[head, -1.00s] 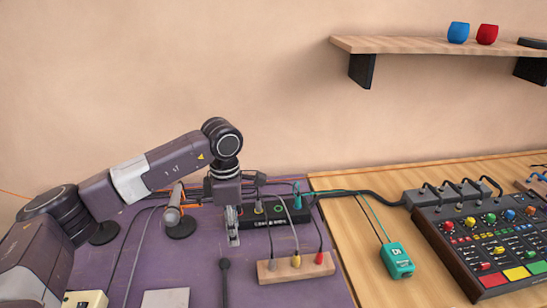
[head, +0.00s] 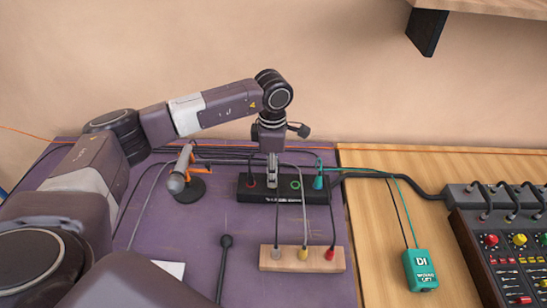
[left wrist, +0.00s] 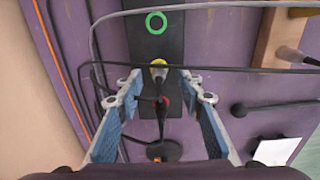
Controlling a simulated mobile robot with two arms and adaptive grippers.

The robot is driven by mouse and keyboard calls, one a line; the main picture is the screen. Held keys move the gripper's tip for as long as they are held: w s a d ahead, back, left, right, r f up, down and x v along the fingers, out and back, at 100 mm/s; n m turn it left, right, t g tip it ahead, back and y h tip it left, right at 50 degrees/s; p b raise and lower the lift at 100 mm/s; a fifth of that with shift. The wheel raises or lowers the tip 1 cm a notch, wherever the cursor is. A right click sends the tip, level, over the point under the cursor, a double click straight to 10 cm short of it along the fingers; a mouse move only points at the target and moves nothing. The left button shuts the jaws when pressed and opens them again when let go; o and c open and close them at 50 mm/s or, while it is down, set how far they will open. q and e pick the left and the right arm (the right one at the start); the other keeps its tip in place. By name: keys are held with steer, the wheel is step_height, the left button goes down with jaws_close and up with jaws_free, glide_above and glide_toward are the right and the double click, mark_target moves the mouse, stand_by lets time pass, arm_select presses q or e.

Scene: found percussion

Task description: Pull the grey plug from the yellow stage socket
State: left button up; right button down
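The black stage box (head: 330,197) lies on the purple mat. Its yellow socket (left wrist: 159,64) shows in the left wrist view, with a dark grey plug (left wrist: 160,74) seated in it and a cable leading off. In the head view my gripper hides that socket. My left gripper (head: 272,184) points down over the box. In the left wrist view its fingers (left wrist: 160,85) are spread, one on each side of the line of sockets, with the plug showing between the tips. Whether they touch it cannot be told. My right gripper is not in view.
A red socket (left wrist: 162,103) with a plug is beside the yellow one; an open green-ringed socket (head: 295,184) is on the other side. A teal plug (head: 318,181) is at the right end. Cables cross close by. A microphone (head: 177,180) and a wooden block (head: 268,262) with plugs stand near.

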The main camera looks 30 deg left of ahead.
arm_select(q)
steer(key=shift+w+f, duration=0.1)
steer(key=shift+f, duration=1.05)
jaws_close()
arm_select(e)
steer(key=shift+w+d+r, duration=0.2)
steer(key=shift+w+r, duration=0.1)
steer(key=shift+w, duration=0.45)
arm_select(q)
steer(key=shift+r, duration=0.15)
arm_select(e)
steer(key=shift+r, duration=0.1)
arm_select(q)
steer(key=shift+r+p, duration=0.75)
steer(key=shift+r, duration=0.25)
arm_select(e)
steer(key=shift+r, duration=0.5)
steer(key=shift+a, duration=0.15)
arm_select(q)
steer(key=shift+r+p, duration=0.7)
steer(key=shift+r, duration=0.75)
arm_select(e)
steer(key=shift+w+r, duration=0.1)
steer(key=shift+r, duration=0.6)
